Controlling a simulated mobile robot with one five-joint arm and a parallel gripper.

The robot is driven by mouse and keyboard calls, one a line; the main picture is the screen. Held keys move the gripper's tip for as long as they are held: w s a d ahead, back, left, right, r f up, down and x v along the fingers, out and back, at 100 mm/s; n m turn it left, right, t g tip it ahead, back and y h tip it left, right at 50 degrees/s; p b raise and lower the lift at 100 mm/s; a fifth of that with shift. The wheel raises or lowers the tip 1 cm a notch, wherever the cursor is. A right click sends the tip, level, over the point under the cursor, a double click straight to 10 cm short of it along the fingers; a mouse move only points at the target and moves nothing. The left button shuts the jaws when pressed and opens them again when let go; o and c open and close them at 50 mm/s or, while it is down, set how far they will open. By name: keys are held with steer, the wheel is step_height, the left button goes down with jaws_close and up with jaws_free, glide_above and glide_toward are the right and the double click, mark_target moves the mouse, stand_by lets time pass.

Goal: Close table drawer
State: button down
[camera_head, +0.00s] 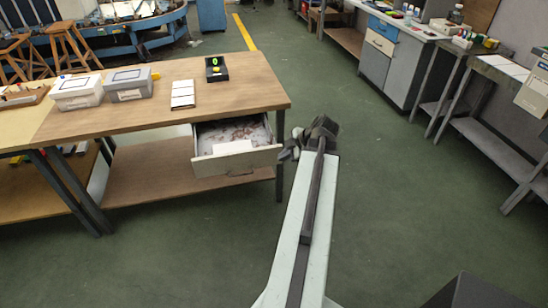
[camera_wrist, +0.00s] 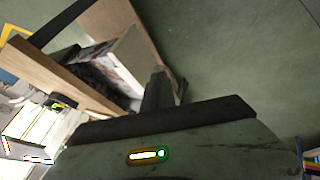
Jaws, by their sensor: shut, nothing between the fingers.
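The table drawer (camera_head: 237,161) is pulled out below the right end of the wooden table (camera_head: 150,113). Its pale front faces the near side, and crumpled pale and brownish contents show inside. The drawer also shows tilted in the wrist view (camera_wrist: 128,60). My gripper (camera_head: 287,154) is dark and shut, just right of the drawer front's right end in the head view. In the wrist view my gripper (camera_wrist: 158,90) is close beside the drawer front. I cannot tell whether they touch. Nothing is seen held.
On the table stand two grey-white boxes (camera_head: 128,84), a white-panelled item (camera_head: 182,94) and a black device with green marks (camera_head: 217,68). A dark table leg (camera_head: 280,150) stands right of the drawer. Green floor (camera_head: 400,210) is free to the right.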

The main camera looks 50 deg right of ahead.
steer(key=b+x, duration=0.2)
steer(key=x, duration=0.1)
steer(key=w+d+b+x, duration=0.1)
steer(key=b+x, duration=0.1)
steer(key=x, duration=0.2)
steer(key=d+r+b+x, duration=0.1)
steer(key=b+x, duration=0.2)
steer(key=x, duration=0.1)
steer(key=shift+w, duration=0.25)
steer(key=shift+w+d, duration=0.25)
steer(key=shift+w, duration=0.15)
steer(key=shift+d, duration=0.1)
glide_above(257, 130)
steer(key=shift+s+a, duration=0.35)
steer(key=shift+a, duration=0.05)
steer(key=shift+w+d+r, duration=0.1)
steer(key=shift+w+d, duration=0.3)
steer(key=shift+a, duration=0.1)
